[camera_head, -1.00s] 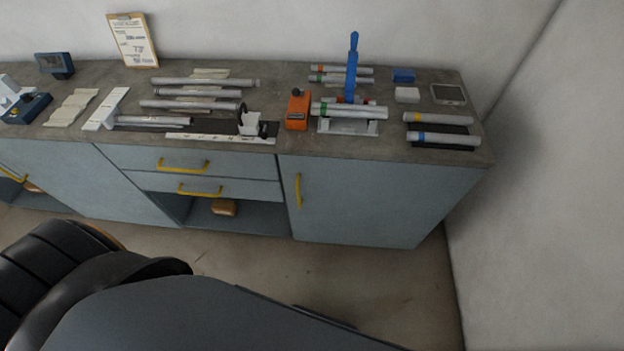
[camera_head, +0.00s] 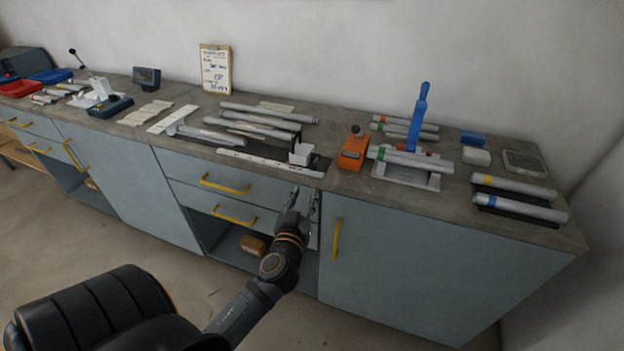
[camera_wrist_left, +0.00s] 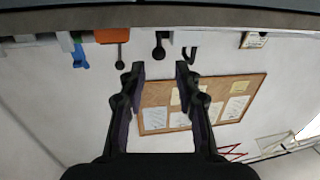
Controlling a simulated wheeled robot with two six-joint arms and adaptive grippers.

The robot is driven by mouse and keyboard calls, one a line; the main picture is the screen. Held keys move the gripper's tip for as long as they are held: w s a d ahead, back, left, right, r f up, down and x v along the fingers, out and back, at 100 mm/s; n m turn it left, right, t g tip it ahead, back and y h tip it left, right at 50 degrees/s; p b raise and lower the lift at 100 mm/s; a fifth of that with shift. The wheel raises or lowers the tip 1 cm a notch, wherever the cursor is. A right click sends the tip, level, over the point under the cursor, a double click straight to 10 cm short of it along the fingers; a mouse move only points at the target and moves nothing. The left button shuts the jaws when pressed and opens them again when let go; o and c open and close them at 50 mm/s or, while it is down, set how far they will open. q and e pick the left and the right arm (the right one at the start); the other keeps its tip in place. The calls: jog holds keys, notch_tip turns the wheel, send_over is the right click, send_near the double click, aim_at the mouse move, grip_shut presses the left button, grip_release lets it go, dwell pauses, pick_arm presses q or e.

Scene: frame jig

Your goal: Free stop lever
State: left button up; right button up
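A white stop block (camera_head: 301,155) with a black lever part (camera_head: 296,140) stands at the right end of a pale ruled rail (camera_head: 268,163) on the bench. In the left wrist view, which is upside down, a black round-ended lever (camera_wrist_left: 159,45) hangs from the bench edge, probably the stop lever. My left gripper (camera_head: 304,194) is open and empty, in front of the drawers and below the bench edge, apart from the stop. Its two fingers also show apart in the left wrist view (camera_wrist_left: 160,72). My right gripper is out of view.
An orange block with a black knob (camera_head: 354,152) and a clamp with an upright blue handle (camera_head: 418,115) stand right of the stop. Grey tubes (camera_head: 262,115) lie behind the rail. Yellow drawer handles (camera_head: 226,188) stick out near my gripper.

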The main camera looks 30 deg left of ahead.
aim_at(312, 169)
pick_arm(q)
jog(key=p+x, duration=0.1)
jog(key=x, duration=0.2)
jog(key=r+p+x, duration=0.1)
jog(key=x, duration=0.2)
jog(key=p+x, duration=0.1)
jog(key=x, duration=0.3)
jog(key=shift+r, duration=0.15)
jog(key=shift+w, duration=0.25)
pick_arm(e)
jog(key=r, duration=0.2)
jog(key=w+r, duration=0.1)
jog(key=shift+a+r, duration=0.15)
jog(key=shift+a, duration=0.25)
pick_arm(q)
grip_shut()
